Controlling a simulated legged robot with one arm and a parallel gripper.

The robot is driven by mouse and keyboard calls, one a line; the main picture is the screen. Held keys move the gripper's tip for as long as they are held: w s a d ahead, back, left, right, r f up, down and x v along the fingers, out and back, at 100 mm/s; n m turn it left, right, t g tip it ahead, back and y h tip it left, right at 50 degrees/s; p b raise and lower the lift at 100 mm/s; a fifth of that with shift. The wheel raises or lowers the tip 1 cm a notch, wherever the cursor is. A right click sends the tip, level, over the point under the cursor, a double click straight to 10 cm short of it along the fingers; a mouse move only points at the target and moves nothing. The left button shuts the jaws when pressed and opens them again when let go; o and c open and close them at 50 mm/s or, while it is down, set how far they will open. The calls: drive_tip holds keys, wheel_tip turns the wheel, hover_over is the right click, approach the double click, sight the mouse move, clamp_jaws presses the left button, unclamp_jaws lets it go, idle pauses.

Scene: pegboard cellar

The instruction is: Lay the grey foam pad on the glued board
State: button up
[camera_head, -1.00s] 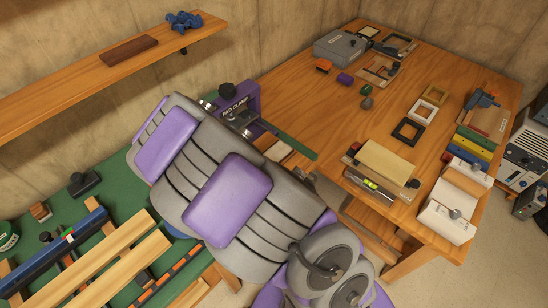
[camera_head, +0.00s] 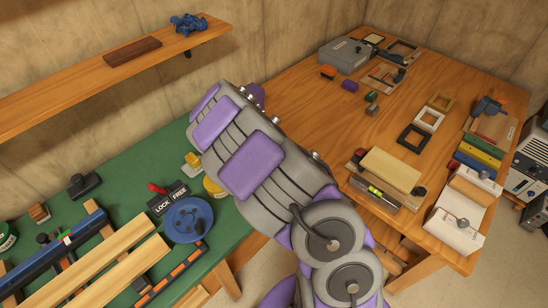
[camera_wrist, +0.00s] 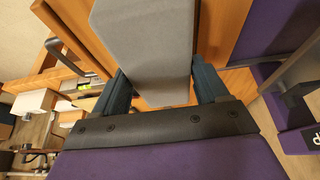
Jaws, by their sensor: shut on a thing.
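In the wrist view, my gripper (camera_wrist: 163,92) is shut on the grey foam pad (camera_wrist: 145,40). The pad is a flat grey slab between the two dark blue fingers, and it extends toward the top of the view. Orange-brown wood shows behind it on both sides. In the head view, my arm hides the gripper and the pad. A pale board (camera_head: 390,169) lies on a wooden base on the wooden table (camera_head: 345,105). I cannot tell whether it is the glued board, as no glue is clear.
A green bench (camera_head: 110,180) at left carries a blue handwheel (camera_head: 188,220), a LOCK/FREE plate (camera_head: 168,199) and wooden slats (camera_head: 120,262). Purple parts (camera_wrist: 275,30) show close at right in the wrist view.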

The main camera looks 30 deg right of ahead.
drive_tip(key=shift+w+d+f, duration=0.15)
drive_tip(key=shift+w+d, duration=0.75)
drive_tip(key=shift+d, duration=0.05)
drive_tip(key=shift+w+d+f, duration=0.1)
drive_tip(key=shift+d+f, duration=0.05)
drive_tip(key=shift+f, duration=0.05)
wheel_tip(320, 180, down, 3)
drive_tip(key=shift+f+b, duration=0.1)
drive_tip(key=shift+b, duration=0.7)
drive_tip(key=o, duration=1)
